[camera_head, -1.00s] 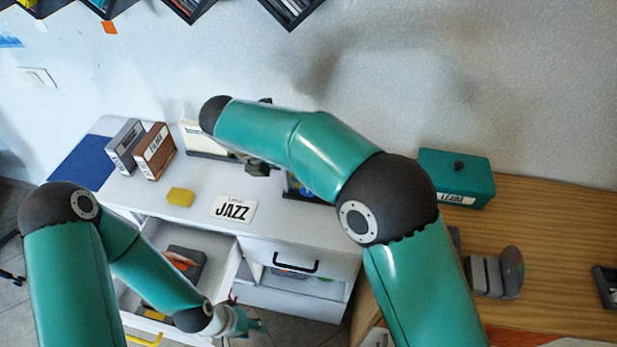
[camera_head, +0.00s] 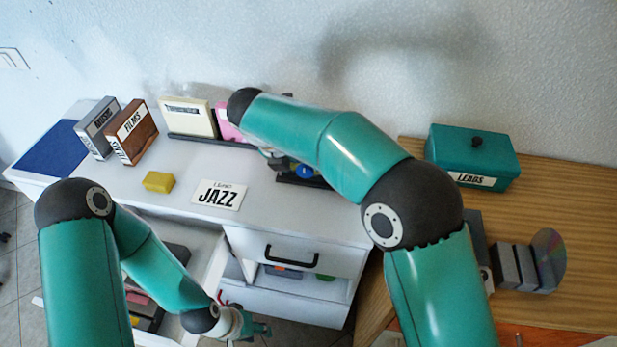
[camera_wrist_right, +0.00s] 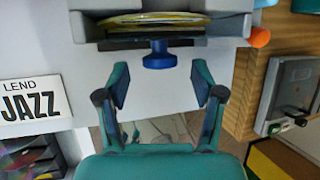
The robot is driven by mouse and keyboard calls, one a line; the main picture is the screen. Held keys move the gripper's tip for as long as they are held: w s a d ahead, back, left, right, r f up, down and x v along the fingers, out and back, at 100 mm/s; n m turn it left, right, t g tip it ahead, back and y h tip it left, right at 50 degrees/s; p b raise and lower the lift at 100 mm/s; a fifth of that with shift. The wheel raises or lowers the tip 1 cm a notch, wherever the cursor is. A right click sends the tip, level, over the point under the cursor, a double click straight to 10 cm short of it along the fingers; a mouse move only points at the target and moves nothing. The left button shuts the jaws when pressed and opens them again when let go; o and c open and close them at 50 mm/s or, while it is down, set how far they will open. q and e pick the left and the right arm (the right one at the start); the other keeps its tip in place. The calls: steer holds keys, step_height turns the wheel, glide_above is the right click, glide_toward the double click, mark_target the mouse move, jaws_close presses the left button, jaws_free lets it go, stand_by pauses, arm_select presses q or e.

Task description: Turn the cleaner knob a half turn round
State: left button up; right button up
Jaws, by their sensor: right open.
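The blue cleaner knob (camera_wrist_right: 159,54) sticks out from the front of the grey disc cleaner (camera_wrist_right: 92,27), which holds a yellowish disc (camera_wrist_right: 152,20), in the right wrist view. My right gripper (camera_wrist_right: 160,84) is open and empty, with the knob just ahead of its fingertips, centred on the gap and apart from them. In the head view the blue knob (camera_head: 304,171) shows beside my right gripper (camera_head: 277,160), and my right arm hides much of the cleaner. My left gripper (camera_head: 257,328) hangs low by the open drawer; its fingers are too small to read.
A JAZZ card (camera_head: 219,195) and yellow block (camera_head: 158,181) lie on the white cabinet top. File boxes (camera_head: 131,131) and a cream box (camera_head: 188,117) stand behind. A teal LEADS box (camera_head: 472,157) and grey disc holder (camera_head: 515,266) are on the wooden table at right.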

mark_target(301, 168)
steer(key=shift+b+x, duration=1.15)
steer(key=shift+x, duration=0.45)
arm_select(q)
steer(key=f, duration=0.3)
steer(key=shift+w+d+f, duration=0.15)
steer(key=shift+w+f, duration=0.05)
steer(key=shift+w, duration=0.15)
